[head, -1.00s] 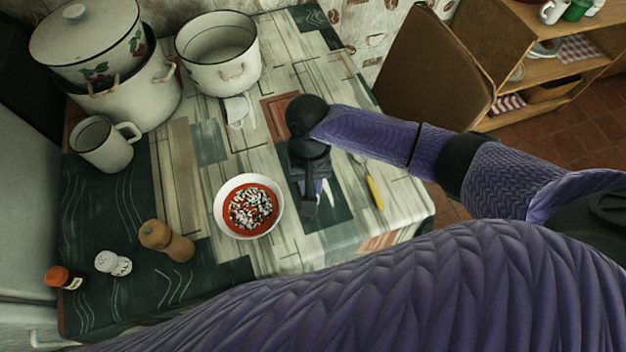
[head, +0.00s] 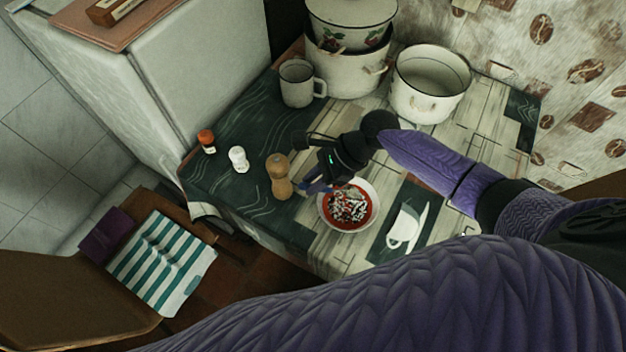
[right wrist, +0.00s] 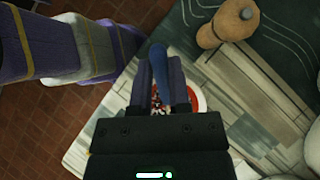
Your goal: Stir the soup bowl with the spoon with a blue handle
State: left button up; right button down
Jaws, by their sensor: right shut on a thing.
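The soup bowl (head: 347,228), white with red soup and white and dark bits, stands on the table in the head view. My right gripper (head: 318,186) is at the bowl's upper left rim, between the bowl and the wooden pepper mill. In the right wrist view my right gripper (right wrist: 162,85) is shut on the blue handle of the spoon (right wrist: 160,62). Part of the bowl (right wrist: 199,97) shows behind the fingers. The spoon's head is hidden, so I cannot tell whether it touches the soup. My left gripper is not in view.
The pepper mill (head: 279,177), white shaker (head: 238,159) and red-capped jar (head: 207,141) stand left of the bowl. A mug (head: 298,84), stacked pots (head: 349,68) and an open pot (head: 430,86) stand behind.

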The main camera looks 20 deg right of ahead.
notch_tip(320, 180, down, 8)
jog(key=b, duration=0.7)
jog(key=shift+f, duration=0.2)
